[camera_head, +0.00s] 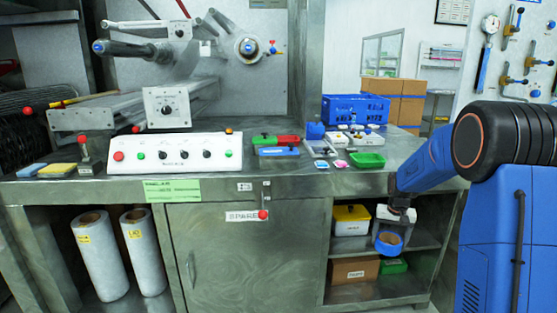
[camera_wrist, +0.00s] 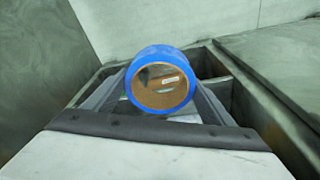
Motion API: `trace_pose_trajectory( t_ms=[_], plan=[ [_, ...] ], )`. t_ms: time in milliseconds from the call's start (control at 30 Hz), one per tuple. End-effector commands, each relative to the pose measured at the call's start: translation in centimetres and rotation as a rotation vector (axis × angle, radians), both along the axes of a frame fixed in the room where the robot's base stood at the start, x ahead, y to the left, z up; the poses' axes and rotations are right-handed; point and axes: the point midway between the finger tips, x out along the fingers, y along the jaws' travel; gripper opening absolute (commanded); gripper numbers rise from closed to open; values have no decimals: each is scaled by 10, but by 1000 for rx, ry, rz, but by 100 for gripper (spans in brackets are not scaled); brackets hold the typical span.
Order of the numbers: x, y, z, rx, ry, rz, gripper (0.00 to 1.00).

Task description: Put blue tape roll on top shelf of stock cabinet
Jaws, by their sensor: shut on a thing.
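The blue tape roll (camera_head: 388,248), a blue ring with a brown core, is held in my gripper (camera_head: 394,218). In the wrist view the tape roll (camera_wrist: 160,52) sits between the two fingers of my gripper (camera_wrist: 160,100), its hole facing the camera. In the head view the roll hangs below my gripper, in front of the open two-level cabinet (camera_head: 415,243) under the right end of the counter. Its upper shelf carries a yellow-lidded bin (camera_head: 351,220) and a pale clear bin (camera_head: 398,218), partly hidden by my gripper. I cannot tell whether the roll touches the shelf.
A cardboard box (camera_head: 354,270) and a green box (camera_head: 393,266) stand on the lower shelf. The counter above holds a blue crate (camera_head: 355,110), a green tray (camera_head: 367,160) and a control panel (camera_head: 174,152). A shut cabinet door (camera_head: 245,255) is left of the shelves.

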Motion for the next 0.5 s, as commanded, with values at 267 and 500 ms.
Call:
trace_pose_trajectory(
  t_ms=[267,500],
  plan=[
    [0,92,-100,-2,3,213,52],
    [-7,127,-138,-5,-1,299,52]
  ],
)
